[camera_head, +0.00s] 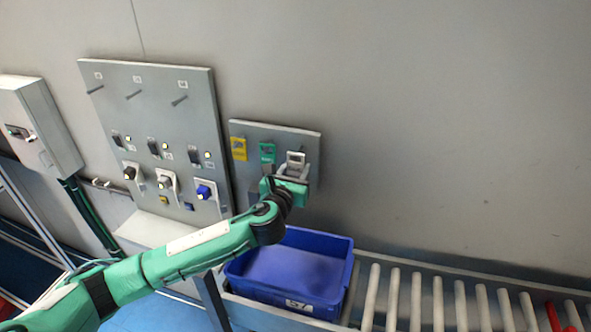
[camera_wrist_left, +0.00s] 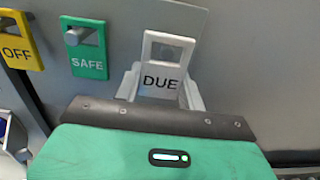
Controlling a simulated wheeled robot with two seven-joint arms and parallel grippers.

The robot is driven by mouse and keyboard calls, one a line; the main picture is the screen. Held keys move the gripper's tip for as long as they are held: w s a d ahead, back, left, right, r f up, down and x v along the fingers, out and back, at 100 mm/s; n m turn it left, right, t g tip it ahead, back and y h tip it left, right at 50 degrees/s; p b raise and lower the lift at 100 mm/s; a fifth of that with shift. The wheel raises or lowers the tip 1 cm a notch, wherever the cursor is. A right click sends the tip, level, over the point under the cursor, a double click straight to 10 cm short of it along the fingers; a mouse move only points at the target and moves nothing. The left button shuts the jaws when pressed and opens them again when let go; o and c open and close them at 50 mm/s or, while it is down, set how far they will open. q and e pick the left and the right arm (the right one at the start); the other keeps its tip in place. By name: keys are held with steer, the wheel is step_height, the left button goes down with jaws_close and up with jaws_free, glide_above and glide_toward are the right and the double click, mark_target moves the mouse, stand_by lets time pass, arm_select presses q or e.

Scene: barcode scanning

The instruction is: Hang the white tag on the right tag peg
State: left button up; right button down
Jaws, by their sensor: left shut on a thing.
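The white tag (camera_wrist_left: 163,78), marked DUE, is upright between the fingers of my left gripper (camera_wrist_left: 161,92) in the left wrist view. The tag (camera_head: 296,157) also shows in the head view, in front of the right part of the small grey tag board (camera_head: 311,142). My left gripper (camera_head: 294,174) is shut on its lower part, and the upper window is clear of the fingers. The right tag peg cannot be made out; I cannot tell whether it passes through the window. My right gripper is not in view.
A green SAFE tag (camera_wrist_left: 86,56) and a yellow OFF tag (camera_wrist_left: 20,42) hang to the left on the board. A larger panel (camera_head: 150,115) with pegs and switches stands left. A blue crate (camera_head: 297,272) sits below on the roller conveyor (camera_head: 437,295).

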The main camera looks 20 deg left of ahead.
arm_select(q)
steer(key=shift+w, duration=0.95)
steer(key=shift+p, duration=0.35)
stand_by(0.4)
steer(key=shift+f, duration=0.15)
stand_by(0.6)
steer(key=o, duration=1.1)
